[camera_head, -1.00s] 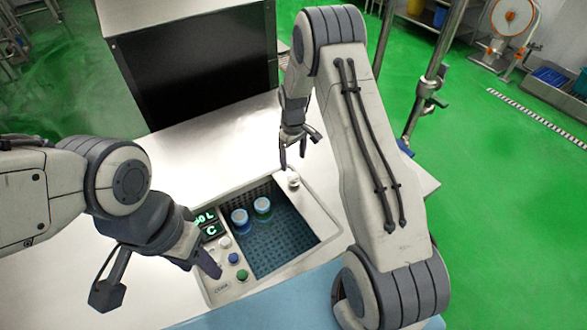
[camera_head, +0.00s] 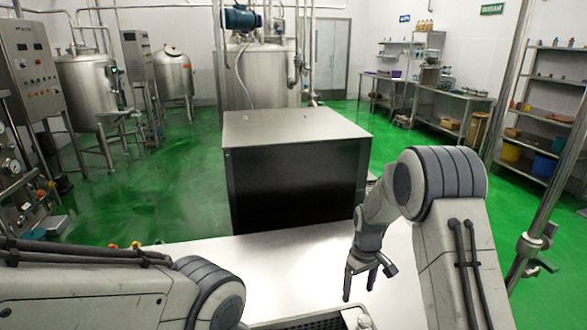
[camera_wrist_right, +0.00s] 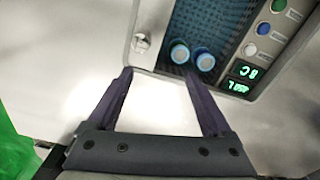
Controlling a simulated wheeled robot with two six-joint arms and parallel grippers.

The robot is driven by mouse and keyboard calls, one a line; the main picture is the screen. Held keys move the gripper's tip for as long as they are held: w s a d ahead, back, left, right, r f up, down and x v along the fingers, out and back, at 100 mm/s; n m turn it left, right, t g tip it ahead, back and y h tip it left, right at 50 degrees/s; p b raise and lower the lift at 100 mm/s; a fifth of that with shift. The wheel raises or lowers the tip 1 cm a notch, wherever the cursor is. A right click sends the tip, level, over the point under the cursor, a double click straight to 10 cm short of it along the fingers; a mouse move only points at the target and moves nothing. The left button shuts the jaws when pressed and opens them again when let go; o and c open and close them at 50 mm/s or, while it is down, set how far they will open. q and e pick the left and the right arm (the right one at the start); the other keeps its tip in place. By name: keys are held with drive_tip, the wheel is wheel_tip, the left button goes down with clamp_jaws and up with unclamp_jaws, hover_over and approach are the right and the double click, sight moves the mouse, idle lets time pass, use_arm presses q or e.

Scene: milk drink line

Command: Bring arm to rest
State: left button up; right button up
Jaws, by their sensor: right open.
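My right gripper (camera_head: 359,281) hangs above the bare steel table (camera_head: 280,262) in the head view. In the right wrist view the right gripper (camera_wrist_right: 160,88) has its two fingers apart, with nothing between them but the table top. Beyond the fingertips, that view shows a water bath (camera_wrist_right: 225,25) with two blue-and-white capped containers, one (camera_wrist_right: 180,54) beside the other (camera_wrist_right: 204,60). My left arm enters at the lower left of the head view. Its gripper is outside the picture.
The bath's panel has a lit green display (camera_wrist_right: 241,77) and several buttons. A large dark box with a steel top (camera_head: 290,130) stands behind the table. Steel tanks (camera_head: 90,85), shelves (camera_head: 550,100) and a side table (camera_head: 450,110) are farther back. The green floor between is open.

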drive_tip(key=s+a+r+n, duration=0.2)
drive_tip(key=s+a+r, duration=1)
drive_tip(key=s+a, duration=0.3)
drive_tip(key=s+a+r+y, duration=0.1)
drive_tip(key=s+r, duration=0.2)
drive_tip(key=s, duration=1.3)
drive_tip(key=shift+s+n, duration=0.4)
drive_tip(key=shift+a, duration=0.15)
